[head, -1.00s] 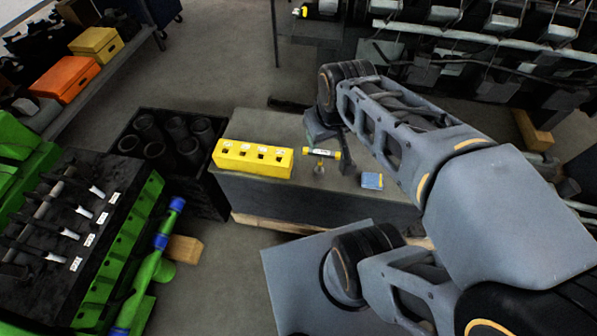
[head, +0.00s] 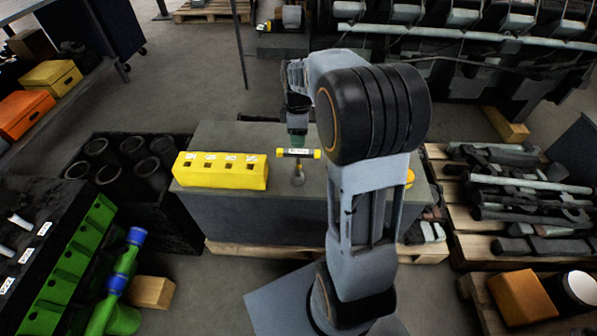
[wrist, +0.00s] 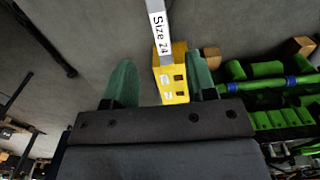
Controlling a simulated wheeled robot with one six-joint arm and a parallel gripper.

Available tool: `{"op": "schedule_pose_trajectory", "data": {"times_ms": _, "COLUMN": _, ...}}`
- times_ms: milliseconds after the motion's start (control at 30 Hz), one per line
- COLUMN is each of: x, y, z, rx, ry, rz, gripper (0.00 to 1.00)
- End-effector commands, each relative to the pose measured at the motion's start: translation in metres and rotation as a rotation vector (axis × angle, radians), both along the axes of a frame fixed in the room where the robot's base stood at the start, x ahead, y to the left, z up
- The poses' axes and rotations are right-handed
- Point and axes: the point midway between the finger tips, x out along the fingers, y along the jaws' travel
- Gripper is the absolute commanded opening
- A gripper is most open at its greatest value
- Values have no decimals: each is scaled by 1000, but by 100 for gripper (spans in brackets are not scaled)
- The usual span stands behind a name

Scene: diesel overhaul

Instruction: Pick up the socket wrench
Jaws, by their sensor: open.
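The socket wrench (head: 298,154) has a yellow and black crossbar with a white label and a grey stem below. It stands upright on the grey bench top, right of the yellow block. In the wrist view, a white label reading "Size 24" (wrist: 157,22) shows on a grey bar at the top, ahead of the fingers. My gripper (head: 297,130) is behind and just above the wrench's crossbar in the head view. In the wrist view, my gripper (wrist: 161,80) has two green fingers apart, with nothing between them. Whether it touches the wrench I cannot tell.
A yellow block with several square holes (head: 221,171) sits on the grey bench (head: 265,212), left of the wrench. A black crate of cylinders (head: 120,210) stands left of the bench. Green engine parts (head: 90,250) are at lower left. Pallets of metal parts (head: 520,190) stand right.

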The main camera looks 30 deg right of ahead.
Motion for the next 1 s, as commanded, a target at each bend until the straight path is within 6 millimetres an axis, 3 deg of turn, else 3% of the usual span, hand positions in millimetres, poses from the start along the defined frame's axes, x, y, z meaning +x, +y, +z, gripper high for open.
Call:
{"op": "schedule_pose_trajectory", "data": {"times_ms": 100, "x": 0, "y": 0, "z": -15, "rx": 0, "ry": 0, "rz": 0, "gripper": 51}}
{"op": "schedule_pose_trajectory", "data": {"times_ms": 367, "x": -1, "y": 0, "z": -30, "rx": 0, "ry": 1, "rz": -1, "gripper": 51}}
{"op": "schedule_pose_trajectory", "data": {"times_ms": 700, "x": -2, "y": 1, "z": -71, "rx": 0, "ry": 0, "rz": -1, "gripper": 51}}
{"op": "schedule_pose_trajectory", "data": {"times_ms": 1000, "x": -2, "y": 1, "z": -74, "rx": 0, "ry": -2, "rz": -1, "gripper": 51}}
